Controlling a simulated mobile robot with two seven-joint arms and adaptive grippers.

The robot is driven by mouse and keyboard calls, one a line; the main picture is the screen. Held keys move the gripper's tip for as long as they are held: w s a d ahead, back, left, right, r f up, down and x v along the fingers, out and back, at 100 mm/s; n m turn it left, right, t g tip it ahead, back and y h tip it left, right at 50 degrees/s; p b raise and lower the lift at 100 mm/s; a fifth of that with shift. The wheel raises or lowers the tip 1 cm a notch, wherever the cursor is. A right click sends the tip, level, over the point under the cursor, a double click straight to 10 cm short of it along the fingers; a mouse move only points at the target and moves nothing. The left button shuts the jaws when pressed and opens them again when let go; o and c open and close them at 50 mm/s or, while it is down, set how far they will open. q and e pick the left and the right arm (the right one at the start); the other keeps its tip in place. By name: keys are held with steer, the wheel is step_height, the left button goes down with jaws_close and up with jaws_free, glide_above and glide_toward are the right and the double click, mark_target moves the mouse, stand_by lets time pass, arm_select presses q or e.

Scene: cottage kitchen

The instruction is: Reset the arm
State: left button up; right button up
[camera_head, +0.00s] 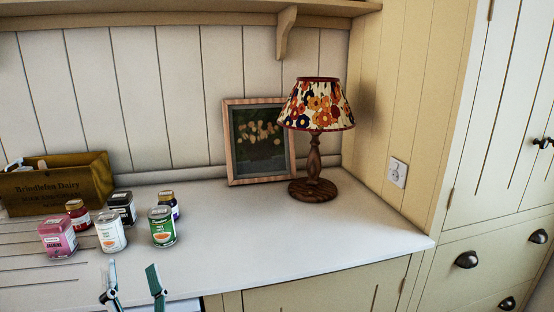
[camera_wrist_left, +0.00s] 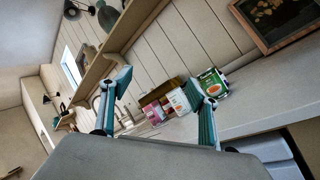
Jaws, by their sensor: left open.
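My left gripper (camera_head: 133,286) is open and empty at the bottom of the head view, in front of the counter's front edge. Its two teal fingers also show in the left wrist view (camera_wrist_left: 160,98), spread wide apart with nothing between them held. Several tins and jars stand on the counter beyond it: a pink tin (camera_head: 58,239), a white tin (camera_head: 111,235) and a green tin (camera_head: 162,226), with a dark tin (camera_head: 122,207) and small jars behind. The gripper is apart from all of them. My right gripper is in neither view.
A wooden crate (camera_head: 56,187) stands at the left of the counter (camera_head: 300,245). A framed picture (camera_head: 258,142) leans at the back beside a lamp (camera_head: 317,115) with a floral shade. The counter's middle and right front are clear. A shelf (camera_head: 180,12) runs above.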

arm_select(q)
steer(key=s+d+f+m+h, duration=0.1)
steer(key=d+f+m+h, duration=0.4)
steer(key=m, duration=0.4)
steer(key=s+d+f+m+g+h, duration=0.1)
steer(key=d+f+m+h, duration=0.2)
steer(key=f+m+h, duration=0.5)
steer(key=s+d+f+m+h, duration=0.1)
steer(key=d+f+m+h, duration=0.35)
steer(key=m, duration=0.65)
steer(key=s+a+f+m+g+y, duration=0.1)
steer(key=s+a+f+m+g, duration=0.1)
steer(key=f, duration=0.5)
steer(key=s+a+f+m+g+p, duration=0.1)
steer(key=s+a+f+m+g, duration=0.1)
steer(key=s+f+m+g, duration=0.2)
steer(key=s+a+f+m+g+y, duration=0.1)
steer(key=s+f, duration=0.5)
steer(key=f, duration=0.6)
steer(key=shift+a+m+g+y, duration=0.35)
steer(key=shift+a+m+g, duration=0.3)
steer(key=shift+m+g, duration=0.3)
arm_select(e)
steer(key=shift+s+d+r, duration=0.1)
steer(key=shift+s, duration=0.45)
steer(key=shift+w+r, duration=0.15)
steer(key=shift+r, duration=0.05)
